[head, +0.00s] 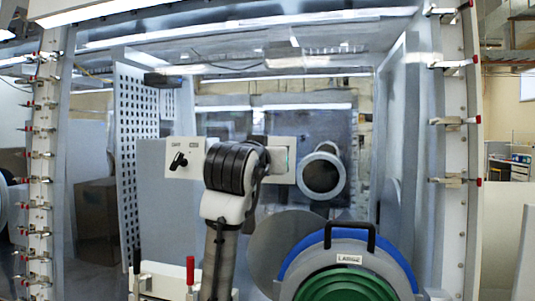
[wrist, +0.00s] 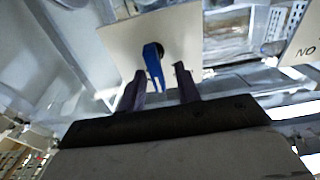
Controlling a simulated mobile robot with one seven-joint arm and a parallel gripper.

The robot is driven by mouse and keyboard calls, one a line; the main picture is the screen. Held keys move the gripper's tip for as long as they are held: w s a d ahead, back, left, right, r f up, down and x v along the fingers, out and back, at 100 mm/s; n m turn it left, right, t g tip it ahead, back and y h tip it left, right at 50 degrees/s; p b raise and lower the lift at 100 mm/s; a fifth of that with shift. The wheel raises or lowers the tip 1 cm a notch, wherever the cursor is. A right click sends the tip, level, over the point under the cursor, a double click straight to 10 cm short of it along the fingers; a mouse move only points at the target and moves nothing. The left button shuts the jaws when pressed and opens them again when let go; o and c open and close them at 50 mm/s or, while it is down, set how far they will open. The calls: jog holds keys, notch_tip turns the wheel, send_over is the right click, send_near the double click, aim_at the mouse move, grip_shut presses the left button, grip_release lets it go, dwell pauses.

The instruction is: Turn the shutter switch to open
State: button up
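A pale panel (head: 152,180) stands inside the glovebox in the head view. In the wrist view, a blue switch handle (wrist: 153,66) on a dark round base stands out from a pale panel (wrist: 122,38). I cannot tell whether this is the same switch as the black one. My gripper (wrist: 159,70) is open, with a finger on each side of the blue handle and gaps visible. In the head view my arm hides the gripper and the panel's middle.
A round port (head: 322,176) is right of my arm. A green and blue round door with a black handle (head: 350,236) and a label fills the lower right. A perforated board (head: 137,150) stands at left. A red-handled clamp (head: 190,272) is low, close to my arm.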

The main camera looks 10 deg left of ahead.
grip_shut()
jog(key=shift+n, duration=0.4)
jog(key=n, duration=0.3)
jog(key=shift+a+y, duration=0.3)
jog(key=shift+a+f+n, duration=0.1)
jog(key=shift+a+n, duration=0.05)
jog(key=shift+n, duration=0.8)
jog(key=shift+a+f+n, duration=0.1)
jog(key=shift+a+n, duration=0.05)
jog(key=shift+n, duration=0.8)
jog(key=shift+y+b, duration=0.3)
jog(key=shift+y, duration=0.1)
grip_release()
